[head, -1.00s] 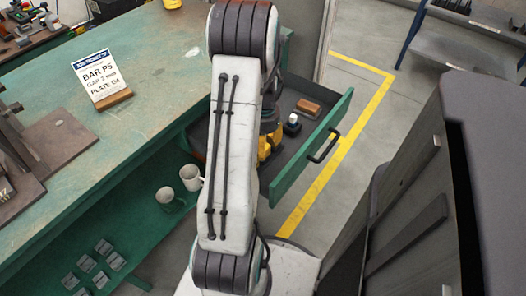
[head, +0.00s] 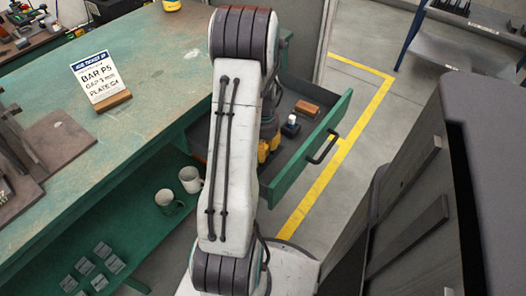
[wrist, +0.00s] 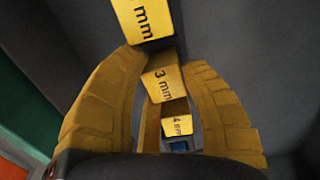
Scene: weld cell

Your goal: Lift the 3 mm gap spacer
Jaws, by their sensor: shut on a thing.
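The yellow 3 mm gap spacer (wrist: 163,80) sits between the fingertips of my gripper (wrist: 165,66) in the wrist view, its "3 mm" label facing the camera. The brownish-yellow fingers are shut on it. Another yellow block (wrist: 143,22) with a partly cut-off "mm" label is just beyond the fingertips. A yellow block marked "4 mm" (wrist: 177,125) shows between the fingers, nearer the palm. In the head view my gripper (head: 267,147) is low in the open drawer, mostly hidden by my arm. I cannot tell whether the spacer is clear of the drawer floor.
The green-fronted drawer (head: 309,157) is pulled out from the bench (head: 150,75). It also holds a brown block (head: 307,108) and a dark bottle with a white cap (head: 291,125). Two mugs (head: 190,179) stand on the lower shelf. A sign (head: 100,80) stands on the bench.

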